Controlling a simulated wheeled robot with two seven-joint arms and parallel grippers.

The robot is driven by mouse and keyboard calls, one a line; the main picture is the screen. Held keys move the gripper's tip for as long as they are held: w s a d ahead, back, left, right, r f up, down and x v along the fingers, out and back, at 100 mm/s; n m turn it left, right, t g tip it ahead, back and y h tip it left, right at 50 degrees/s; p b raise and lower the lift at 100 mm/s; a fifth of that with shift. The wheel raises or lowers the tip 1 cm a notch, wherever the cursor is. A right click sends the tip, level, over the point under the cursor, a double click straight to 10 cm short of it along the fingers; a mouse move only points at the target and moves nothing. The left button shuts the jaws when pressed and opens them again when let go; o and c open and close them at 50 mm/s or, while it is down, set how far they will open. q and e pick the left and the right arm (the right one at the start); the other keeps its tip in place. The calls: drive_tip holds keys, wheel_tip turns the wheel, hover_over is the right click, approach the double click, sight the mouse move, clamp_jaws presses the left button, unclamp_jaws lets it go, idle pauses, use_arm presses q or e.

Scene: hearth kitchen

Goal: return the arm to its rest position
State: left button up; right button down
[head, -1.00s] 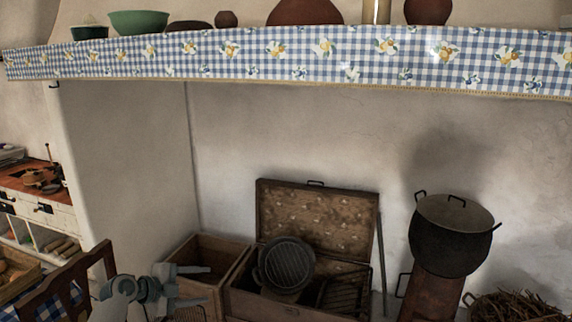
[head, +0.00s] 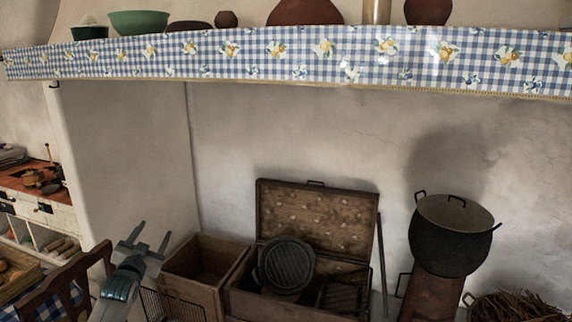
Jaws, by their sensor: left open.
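My left gripper (head: 147,239) shows at the lower left of the head view. Its two thin fingers point up and stand apart, with nothing between them. It is just left of an open wooden box (head: 196,290) and right of a wooden chair (head: 72,282). My left arm comes up from the bottom edge behind it. My right gripper is not in the view.
An open wooden chest (head: 318,222) holds a round ridged pan (head: 287,263). A dark lidded pot (head: 451,238) stands on a rusty stand (head: 433,295) at the right. A basket of twigs (head: 515,306) is at the lower right. A mantel with checked cloth (head: 290,56) spans the top.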

use_arm(q)
drive_tip(key=s+d+f+n+g+b, duration=0.15)
drive_tip(key=s+f, duration=0.35)
drive_tip(key=f, duration=0.9)
drive_tip(key=s+d+f+g+b, duration=0.1)
drive_tip(key=s+f+g, duration=0.35)
drive_tip(key=f, duration=1.05)
drive_tip(key=s+d+f+b, duration=0.2)
drive_tip(key=s+f, duration=0.5)
drive_tip(key=f, duration=0.7)
drive_tip(key=s+d+f+g+b, duration=0.1)
drive_tip(key=s+d+f+g, duration=0.1)
drive_tip(key=s+f, duration=0.95)
drive_tip(key=s+d+f+g+b, duration=0.1)
drive_tip(key=s+f+g, duration=0.1)
drive_tip(key=s+f, duration=0.9)
drive_tip(key=s+d+f+g+b, duration=0.1)
drive_tip(key=s+f, duration=0.5)
drive_tip(key=s, duration=0.8)
drive_tip(key=s+d+f+g+b, duration=0.1)
drive_tip(key=s+d+f+g, duration=0.2)
drive_tip(key=s, duration=1.1)
drive_tip(key=s+d+f+g+h+b, duration=0.1)
drive_tip(key=s+d+f+g+b, duration=0.1)
drive_tip(key=s+f, duration=0.7)
drive_tip(key=s+d+g, duration=0.1)
drive_tip(key=s, duration=0.3)
drive_tip(key=shift+s+d, duration=0.15)
drive_tip(key=shift+s, duration=0.25)
